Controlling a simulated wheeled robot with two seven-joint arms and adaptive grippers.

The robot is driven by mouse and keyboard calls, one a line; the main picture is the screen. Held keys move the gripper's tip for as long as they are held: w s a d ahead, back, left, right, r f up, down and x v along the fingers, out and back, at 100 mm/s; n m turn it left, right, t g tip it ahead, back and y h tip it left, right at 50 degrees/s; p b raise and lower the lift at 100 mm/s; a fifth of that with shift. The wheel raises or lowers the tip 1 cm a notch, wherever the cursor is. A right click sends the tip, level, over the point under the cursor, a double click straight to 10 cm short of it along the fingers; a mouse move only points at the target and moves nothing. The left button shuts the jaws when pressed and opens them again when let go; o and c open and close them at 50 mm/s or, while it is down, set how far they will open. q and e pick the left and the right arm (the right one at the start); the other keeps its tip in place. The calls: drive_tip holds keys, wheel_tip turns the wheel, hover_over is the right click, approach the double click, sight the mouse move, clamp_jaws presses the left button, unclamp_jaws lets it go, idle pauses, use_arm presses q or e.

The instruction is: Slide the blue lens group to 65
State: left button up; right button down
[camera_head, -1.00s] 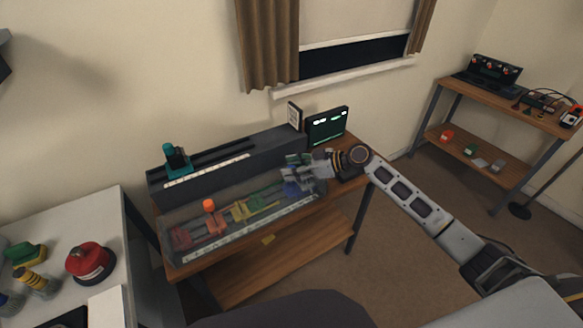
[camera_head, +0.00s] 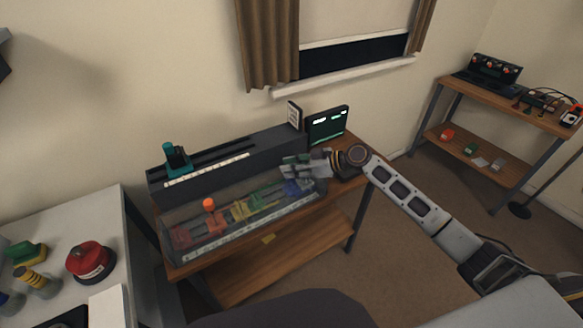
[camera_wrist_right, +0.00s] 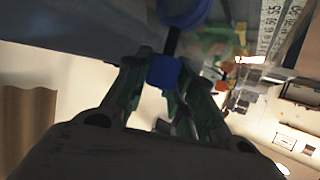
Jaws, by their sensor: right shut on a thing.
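The blue lens group (camera_head: 296,188) sits near the right end of the long bench, to the right of the green group (camera_head: 267,195). In the right wrist view, a blue knob (camera_wrist_right: 163,73) stands on a dark stem below a larger blue round part (camera_wrist_right: 184,10). My right gripper (camera_head: 291,168) is at the blue group, and its fingers are shut on the blue knob. A scale strip (camera_head: 250,231) runs along the bench's front edge; printed numbers also show in the right wrist view (camera_wrist_right: 270,28). The exact reading at the group cannot be told. My left gripper is out of view.
Yellow (camera_head: 240,210) and red (camera_head: 181,237) groups and an orange knob (camera_head: 209,204) are along the bench to the left. Behind is a dark grey housing (camera_head: 270,146) with a teal part (camera_head: 176,158). A small screen (camera_head: 327,125) stands at the back right.

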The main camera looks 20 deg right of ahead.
drive_tip(key=a, duration=0.2)
drive_tip(key=shift+s+a, duration=0.35)
drive_tip(key=shift+s, duration=0.05)
drive_tip(key=c, duration=1.2)
unclamp_jaws()
drive_tip(key=shift+o, duration=0.2)
drive_tip(key=shift+s+d+r, duration=0.25)
drive_tip(key=shift+d, duration=0.4)
drive_tip(key=shift+v, duration=5.3)
